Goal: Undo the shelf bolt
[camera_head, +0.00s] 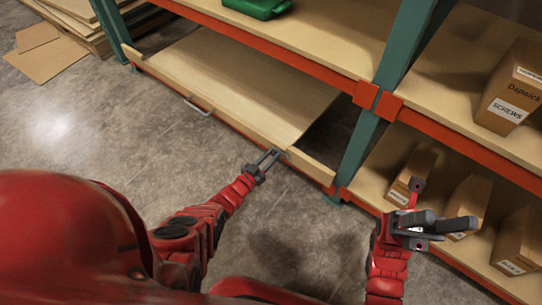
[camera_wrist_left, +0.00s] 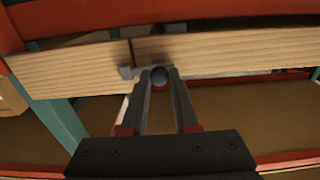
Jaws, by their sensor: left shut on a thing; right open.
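The bolt shows in the left wrist view as a dark round knob (camera_wrist_left: 160,76) on the front edge of a light wooden shelf board (camera_wrist_left: 75,70). My left gripper (camera_wrist_left: 160,82) is shut on the knob, with one finger on each side. In the head view my left gripper (camera_head: 274,157) is at the front edge of the lower wooden shelf (camera_head: 235,75), near its right end. It hides most of the bolt there. My right gripper (camera_head: 455,226) is open and empty, in front of the lower right bay.
A metal handle (camera_head: 198,107) is on the shelf's front edge. A green upright (camera_head: 360,150) stands right of the shelf. Cardboard boxes (camera_head: 412,172) sit in the right bay, and a green case (camera_head: 258,8) on the upper shelf. The grey floor (camera_head: 110,135) in front is clear.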

